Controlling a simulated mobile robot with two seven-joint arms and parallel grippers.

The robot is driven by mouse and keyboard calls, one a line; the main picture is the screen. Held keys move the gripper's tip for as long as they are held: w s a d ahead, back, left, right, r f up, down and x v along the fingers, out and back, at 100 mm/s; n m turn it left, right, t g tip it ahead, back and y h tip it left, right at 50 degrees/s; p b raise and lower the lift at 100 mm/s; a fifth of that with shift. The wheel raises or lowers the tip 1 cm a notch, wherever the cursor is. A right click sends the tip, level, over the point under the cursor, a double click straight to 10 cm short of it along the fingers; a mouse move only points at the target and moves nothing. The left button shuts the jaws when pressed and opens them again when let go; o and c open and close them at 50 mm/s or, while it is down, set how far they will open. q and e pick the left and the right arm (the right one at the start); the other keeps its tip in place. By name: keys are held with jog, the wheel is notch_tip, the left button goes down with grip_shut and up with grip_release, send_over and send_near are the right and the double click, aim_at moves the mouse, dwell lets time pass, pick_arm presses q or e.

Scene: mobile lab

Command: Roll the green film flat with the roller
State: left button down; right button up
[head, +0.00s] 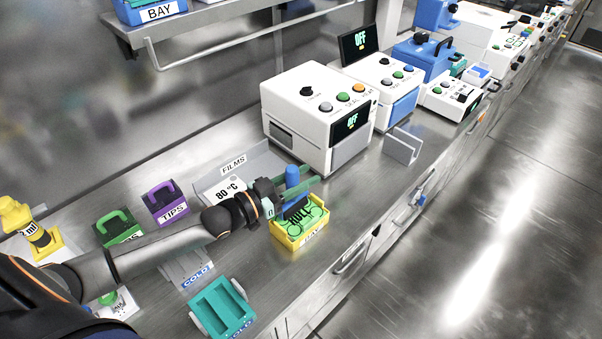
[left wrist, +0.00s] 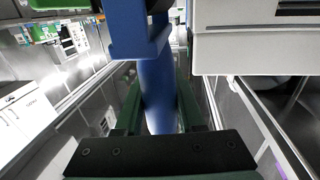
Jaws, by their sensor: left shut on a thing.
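My left gripper (head: 293,188) reaches in from the left and is shut on the upright blue handle of the roller (head: 292,175). In the left wrist view the blue shaft of the roller (left wrist: 157,95) stands between the two green fingers of the gripper (left wrist: 158,105), with a wider blue block at its far end. Just below the gripper in the head view is a yellow tray (head: 300,243) with a green, flat, lettered piece (head: 303,216) in it, which may be the green film. Whether the roller touches it I cannot tell. My right gripper is not in view.
A grey tray labelled FILMS (head: 262,158) stands behind the arm. A white machine (head: 308,115) stands beyond the gripper. A teal holder (head: 222,308) is at the front, with purple (head: 165,200) and green (head: 117,228) boxes left. Bare bench lies right of the yellow tray.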

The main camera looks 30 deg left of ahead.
pick_arm(q)
jog(key=shift+s+d+f, duration=0.1)
jog(key=shift+s+d, duration=0.05)
jog(key=shift+d, duration=0.15)
jog(key=shift+s+d+p, duration=0.2)
jog(key=shift+d+p, duration=0.3)
jog(key=shift+d, duration=0.15)
jog(key=shift+d, duration=0.15)
jog(key=shift+s+d+p, duration=0.25)
jog(key=shift+d+p, duration=0.15)
jog(key=shift+d, duration=0.05)
jog(key=shift+a, duration=0.1)
jog(key=shift+w+a, duration=0.2)
jog(key=shift+a, duration=0.15)
jog(key=shift+a, duration=0.1)
dwell(0.4)
